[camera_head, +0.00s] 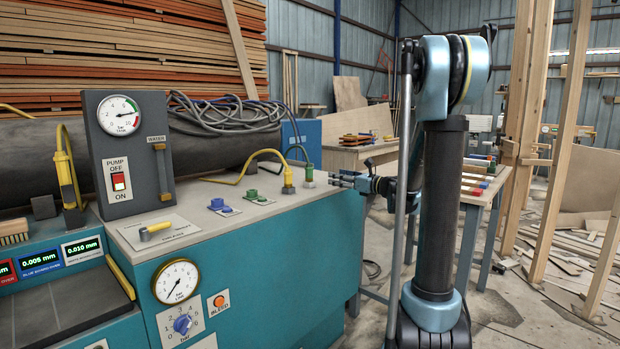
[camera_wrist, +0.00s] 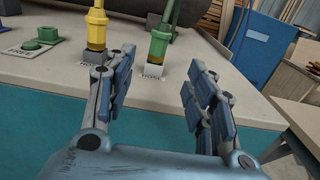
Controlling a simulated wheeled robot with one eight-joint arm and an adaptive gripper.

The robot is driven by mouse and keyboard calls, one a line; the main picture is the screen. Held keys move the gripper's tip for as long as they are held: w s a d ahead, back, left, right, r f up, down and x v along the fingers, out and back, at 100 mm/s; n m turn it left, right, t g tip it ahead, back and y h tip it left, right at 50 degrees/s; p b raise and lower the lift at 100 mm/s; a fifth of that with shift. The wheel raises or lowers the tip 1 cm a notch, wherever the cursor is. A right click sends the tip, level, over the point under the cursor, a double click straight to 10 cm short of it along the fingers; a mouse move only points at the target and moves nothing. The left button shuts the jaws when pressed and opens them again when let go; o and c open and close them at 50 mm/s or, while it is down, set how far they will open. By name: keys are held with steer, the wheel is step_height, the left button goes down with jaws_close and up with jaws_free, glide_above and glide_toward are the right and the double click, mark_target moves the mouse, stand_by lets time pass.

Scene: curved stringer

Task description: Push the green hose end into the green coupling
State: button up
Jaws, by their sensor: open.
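The green hose end (camera_head: 308,173) stands upright in a small grey holder on the bench top, with its hose rising from the top. It also shows in the wrist view (camera_wrist: 160,42), ahead of and between my fingers. The green coupling (camera_head: 252,194) sits on a small white plate further left on the bench; in the wrist view (camera_wrist: 48,34) it is at the upper left. My gripper (camera_head: 335,179) is at the bench's right end, just right of the hose end. In the wrist view my gripper (camera_wrist: 160,65) is open, its fingers apart and empty.
A yellow hose end (camera_head: 288,179) stands close left of the green one, in its own holder. A blue coupling (camera_head: 217,205) sits left of the green coupling. A grey gauge panel (camera_head: 130,145) stands at the bench's left. Grey hoses (camera_head: 225,112) lie over a dark pipe behind.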

mark_target(312, 171)
steer(key=x, duration=1)
steer(key=shift+r+x, duration=0.1)
steer(key=shift+x, duration=1.4)
steer(key=shift+r+x, duration=0.15)
steer(key=shift+x, duration=1.35)
steer(key=c, duration=1.1)
